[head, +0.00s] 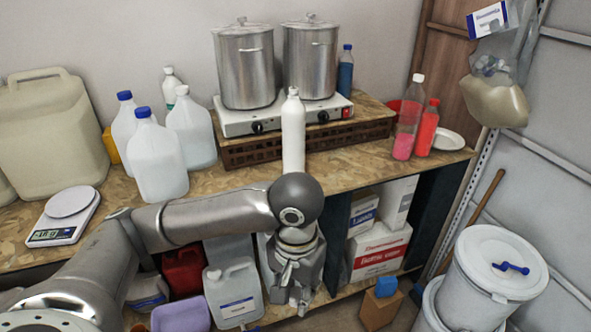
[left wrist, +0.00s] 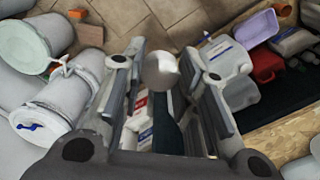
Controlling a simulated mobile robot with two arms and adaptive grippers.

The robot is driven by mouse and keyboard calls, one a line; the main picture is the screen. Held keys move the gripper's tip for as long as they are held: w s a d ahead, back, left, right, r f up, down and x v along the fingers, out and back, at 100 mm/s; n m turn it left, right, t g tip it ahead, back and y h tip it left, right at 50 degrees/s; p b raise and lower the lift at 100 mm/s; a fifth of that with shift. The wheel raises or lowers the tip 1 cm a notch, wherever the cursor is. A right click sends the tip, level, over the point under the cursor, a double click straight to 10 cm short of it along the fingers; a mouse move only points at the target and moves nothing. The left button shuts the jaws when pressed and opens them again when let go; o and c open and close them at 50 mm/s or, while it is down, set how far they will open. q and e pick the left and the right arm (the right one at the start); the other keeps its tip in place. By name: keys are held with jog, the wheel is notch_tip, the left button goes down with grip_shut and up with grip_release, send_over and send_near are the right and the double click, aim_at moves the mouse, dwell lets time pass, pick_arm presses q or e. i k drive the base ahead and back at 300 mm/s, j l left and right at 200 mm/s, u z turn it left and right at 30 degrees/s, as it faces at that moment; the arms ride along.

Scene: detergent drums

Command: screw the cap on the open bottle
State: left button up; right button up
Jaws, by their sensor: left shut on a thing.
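My left gripper (head: 296,290) hangs in front of the bench's front edge, pointing down. In the left wrist view its fingers (left wrist: 162,75) are closed on a small, rounded white piece (left wrist: 161,70), which looks like the cap. In the head view the fingers hide this piece. Two white jugs (head: 156,160) (head: 124,128) on the bench have blue caps. A slim white bottle (head: 293,135) stands upright behind my arm. My right gripper is out of view.
A hot plate (head: 240,124) with two steel pots (head: 246,65) stands at the back. A scale (head: 66,215) is at the left, bottles (head: 409,120) at the right. Jugs (head: 233,295) and boxes (head: 379,250) fill the shelf below. White drums (head: 492,270) stand right.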

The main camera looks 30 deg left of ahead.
aim_at(294, 111)
jog(key=i+u, duration=0.2)
jog(key=u, duration=0.3)
jog(key=i+u, duration=0.25)
jog(key=u, duration=0.25)
jog(key=i+l+u, duration=0.15)
jog(key=u, duration=0.35)
jog(key=i+l+u, duration=0.15)
jog(key=i+l, duration=0.6)
jog(key=l, duration=0.1)
